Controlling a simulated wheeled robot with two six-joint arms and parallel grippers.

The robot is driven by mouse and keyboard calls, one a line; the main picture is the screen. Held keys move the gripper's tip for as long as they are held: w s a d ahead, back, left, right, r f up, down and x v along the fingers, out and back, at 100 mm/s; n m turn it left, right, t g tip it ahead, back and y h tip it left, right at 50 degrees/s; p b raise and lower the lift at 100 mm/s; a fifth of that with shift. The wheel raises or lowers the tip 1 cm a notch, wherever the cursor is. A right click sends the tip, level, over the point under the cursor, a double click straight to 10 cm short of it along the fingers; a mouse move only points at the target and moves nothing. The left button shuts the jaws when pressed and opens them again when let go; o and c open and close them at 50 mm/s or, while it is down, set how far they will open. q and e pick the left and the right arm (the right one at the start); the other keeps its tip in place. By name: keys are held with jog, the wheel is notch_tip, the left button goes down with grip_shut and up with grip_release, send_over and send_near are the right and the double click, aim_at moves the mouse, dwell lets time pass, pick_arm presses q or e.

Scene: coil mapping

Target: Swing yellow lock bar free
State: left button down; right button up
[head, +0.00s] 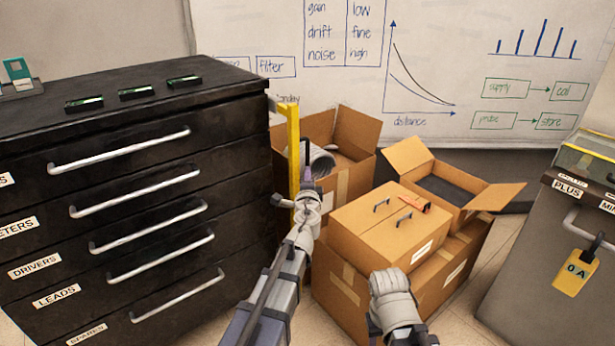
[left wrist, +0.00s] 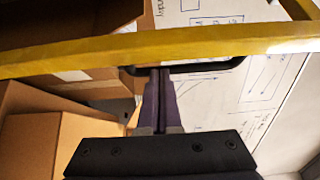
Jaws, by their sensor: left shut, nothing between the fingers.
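The yellow lock bar (head: 293,150) stands upright at the right front edge of the black drawer cabinet (head: 140,190). My left gripper (head: 306,150) is just right of the bar, shut and empty. In the left wrist view the bar (left wrist: 90,52) crosses the picture from side to side. The shut left fingers (left wrist: 163,72) reach up to its lower edge; I cannot tell if they touch it. A dark handle-like loop (left wrist: 225,66) shows by the bar. My right arm shows at the lower middle of the head view, but its fingers are not visible.
Cardboard boxes (head: 390,225) stand right of the cabinet, close to both arms. An open box (head: 355,135) with a grey coiled hose (head: 322,161) is behind the left gripper. A grey cabinet (head: 530,250) with a yellow tag (head: 575,272) stands at right. A whiteboard (head: 450,60) is behind.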

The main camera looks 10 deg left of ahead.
pick_arm(q)
jog(key=w+d+n+g+y, duration=0.1)
jog(key=w+n+g+y, duration=0.3)
jog(key=w+y, duration=0.3)
jog(key=shift+d+n+y, duration=0.2)
jog(key=shift+n+y, duration=0.2)
jog(key=shift+n, duration=0.5)
jog(key=shift+w, duration=0.25)
